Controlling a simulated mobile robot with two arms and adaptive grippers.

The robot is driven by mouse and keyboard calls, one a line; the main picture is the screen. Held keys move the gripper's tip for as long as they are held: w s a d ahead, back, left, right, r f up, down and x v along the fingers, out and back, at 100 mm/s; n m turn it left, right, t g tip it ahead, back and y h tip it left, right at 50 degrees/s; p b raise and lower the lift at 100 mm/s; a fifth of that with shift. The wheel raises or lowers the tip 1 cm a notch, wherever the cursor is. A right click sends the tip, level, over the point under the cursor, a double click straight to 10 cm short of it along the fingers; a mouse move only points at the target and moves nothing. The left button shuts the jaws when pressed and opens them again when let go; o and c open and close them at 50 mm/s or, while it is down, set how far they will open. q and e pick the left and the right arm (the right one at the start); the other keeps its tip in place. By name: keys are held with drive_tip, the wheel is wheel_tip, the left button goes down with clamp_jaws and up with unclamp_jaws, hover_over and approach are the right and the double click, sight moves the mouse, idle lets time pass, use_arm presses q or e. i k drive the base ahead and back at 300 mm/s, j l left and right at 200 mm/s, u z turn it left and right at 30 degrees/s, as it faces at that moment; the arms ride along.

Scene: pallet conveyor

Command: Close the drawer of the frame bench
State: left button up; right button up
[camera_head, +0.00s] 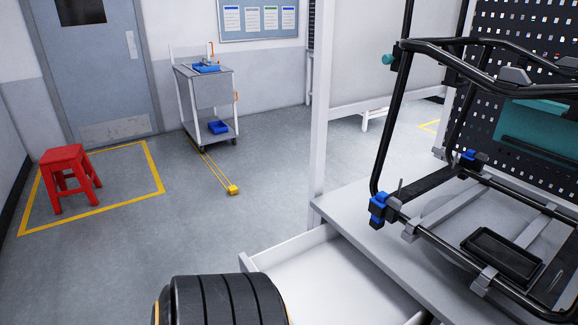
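The frame bench (345,208) is a light grey workbench at the right, cut off by the picture's right and bottom edges. Its white drawer (330,283) is pulled out to the left from under the bench top. The part of its inside that shows is empty. The drawer's near part runs out of the bottom edge, and a black ribbed rounded part at the bottom hides some of its left side. Neither of my grippers can be made out in this view.
A black tube frame (388,130) with blue clamps stands on the bench. A red stool (66,170) stands at the left inside yellow floor lines. A grey trolley (208,95) with blue bins stands at the back. The floor left of the drawer looks clear.

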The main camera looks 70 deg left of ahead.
sight(320, 277)
drive_tip(key=u, duration=2.25)
drive_tip(key=k+l, duration=0.1)
drive_tip(key=l, duration=0.25)
